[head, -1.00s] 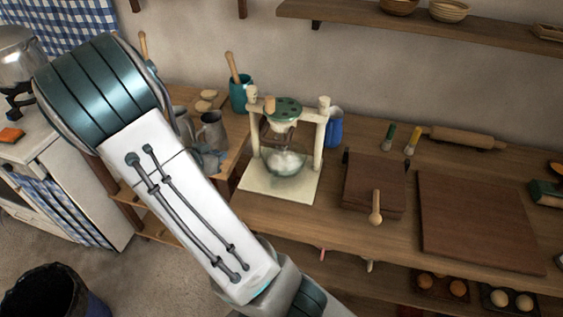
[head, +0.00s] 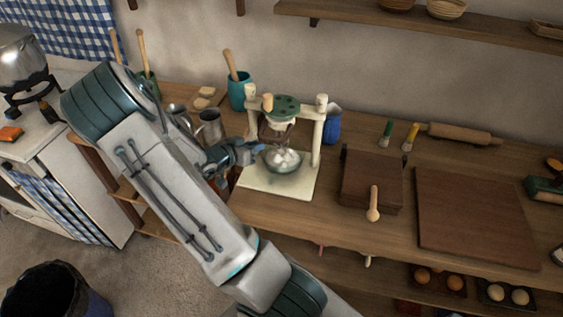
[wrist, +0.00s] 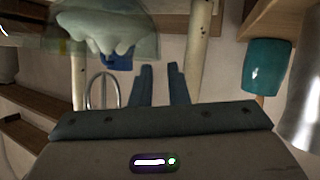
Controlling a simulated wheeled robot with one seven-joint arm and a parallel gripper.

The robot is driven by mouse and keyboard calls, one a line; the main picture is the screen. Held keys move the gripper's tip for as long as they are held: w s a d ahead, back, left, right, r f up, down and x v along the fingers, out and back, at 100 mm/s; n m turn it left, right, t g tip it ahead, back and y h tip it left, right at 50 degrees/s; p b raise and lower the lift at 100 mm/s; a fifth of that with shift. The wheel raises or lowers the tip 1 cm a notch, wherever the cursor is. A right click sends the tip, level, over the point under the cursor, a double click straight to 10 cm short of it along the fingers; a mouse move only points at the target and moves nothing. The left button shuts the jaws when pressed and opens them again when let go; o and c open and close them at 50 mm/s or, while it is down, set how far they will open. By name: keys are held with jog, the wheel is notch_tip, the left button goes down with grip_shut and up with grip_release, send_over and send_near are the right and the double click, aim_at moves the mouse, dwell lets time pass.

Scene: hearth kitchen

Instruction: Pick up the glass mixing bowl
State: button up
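The glass mixing bowl (head: 285,164), clear with white contents, sits in a cream stand with a green top (head: 286,107). In the wrist view, the bowl (wrist: 140,42) shows upside down at the upper left, off to one side of the fingers. My gripper (head: 258,148) is at the left of the stand, close to the bowl's left side. In the wrist view, its two dark fingers (wrist: 160,85) stand apart with a gap between them and nothing held. I cannot tell from the head view whether a fingertip touches the bowl.
Metal mugs (head: 210,128) and a teal utensil pot (head: 238,92) stand left of the stand. A blue jug (head: 332,127) is behind its right post. A dark wooden box (head: 370,178) and board (head: 475,222) lie to the right. The stand's posts flank the bowl.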

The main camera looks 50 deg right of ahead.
jog(key=x, duration=0.4)
jog(key=shift+d+p, duration=0.2)
jog(key=shift+p, duration=0.1)
grip_shut()
jog(key=shift+r, duration=0.15)
dwell(1.2)
